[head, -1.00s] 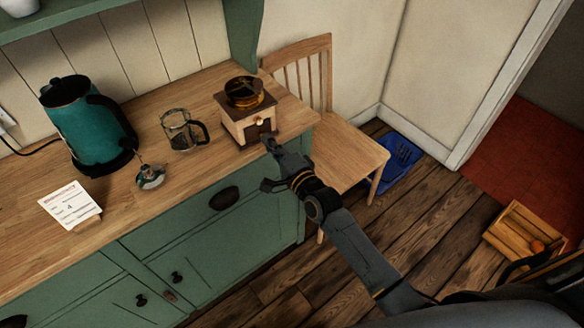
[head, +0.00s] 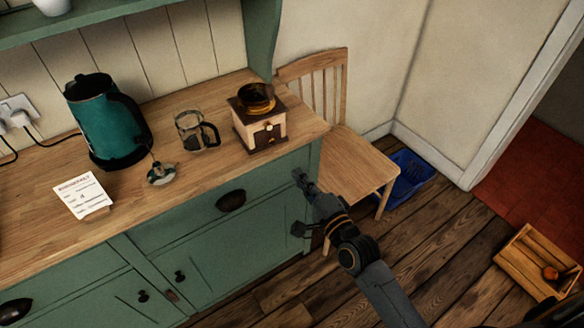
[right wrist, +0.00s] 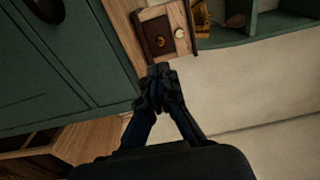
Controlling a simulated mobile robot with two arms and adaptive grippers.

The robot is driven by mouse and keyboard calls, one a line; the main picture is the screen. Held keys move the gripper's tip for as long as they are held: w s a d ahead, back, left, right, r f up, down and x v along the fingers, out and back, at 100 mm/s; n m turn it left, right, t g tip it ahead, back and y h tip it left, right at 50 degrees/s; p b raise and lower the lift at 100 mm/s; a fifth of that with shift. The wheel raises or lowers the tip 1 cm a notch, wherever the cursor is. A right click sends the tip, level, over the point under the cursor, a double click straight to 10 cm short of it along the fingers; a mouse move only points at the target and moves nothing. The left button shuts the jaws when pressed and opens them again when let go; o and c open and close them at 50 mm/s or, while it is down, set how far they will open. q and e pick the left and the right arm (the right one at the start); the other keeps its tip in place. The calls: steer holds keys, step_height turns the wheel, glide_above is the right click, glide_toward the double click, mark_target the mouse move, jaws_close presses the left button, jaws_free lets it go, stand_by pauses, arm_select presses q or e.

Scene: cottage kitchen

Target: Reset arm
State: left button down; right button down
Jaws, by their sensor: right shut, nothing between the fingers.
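My right gripper (head: 300,203) hangs in front of the green cabinet (head: 190,235), below the counter's front edge at its right end. It is shut and empty, as the right wrist view (right wrist: 160,82) also shows. The wooden coffee grinder (head: 259,128) stands on the counter above and behind it, apart from the fingers in the head view. The grinder's drawer front with its round knob also shows in the right wrist view (right wrist: 165,32), beyond the fingertips. My left gripper is not in view.
On the wooden counter (head: 35,160) stand a teal kettle (head: 100,120), a glass press pot (head: 190,132), a small metal lidded piece (head: 161,174) and a card (head: 84,195). A chair (head: 350,165), a blue crate (head: 408,175) and a wooden box (head: 525,262) stand right of the cabinet.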

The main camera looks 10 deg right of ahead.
steer(key=s+d+f+n+g+h, duration=0.1)
steer(key=s+d+f+n+g, duration=0.3)
steer(key=f, duration=0.7)
steer(key=s+a+f+n+g+h, duration=0.1)
steer(key=s+f, duration=0.5)
steer(key=f, duration=0.6)
steer(key=s+d+f+n+g+h, duration=0.1)
steer(key=s+d+f+n+g, duration=0.2)
steer(key=f, duration=0.8)
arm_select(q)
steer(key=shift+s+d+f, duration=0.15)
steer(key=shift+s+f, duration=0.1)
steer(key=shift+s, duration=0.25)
arm_select(e)
steer(key=s+d+f+n+g, duration=0.1)
steer(key=s+f+n+g, duration=0.1)
steer(key=s+f, duration=0.4)
steer(key=s+d+f+n+g+h, duration=0.1)
steer(key=s+f+n+g, duration=0.2)
steer(key=s, duration=1.2)
steer(key=s+d+f+n+g+h, duration=0.1)
steer(key=s+f+n+g, duration=0.2)
steer(key=s+f, duration=0.6)
steer(key=shift+s+d+n, duration=0.35)
steer(key=shift+s+n, duration=0.25)
steer(key=shift+s, duration=0.4)
steer(key=shift+f, duration=0.1)
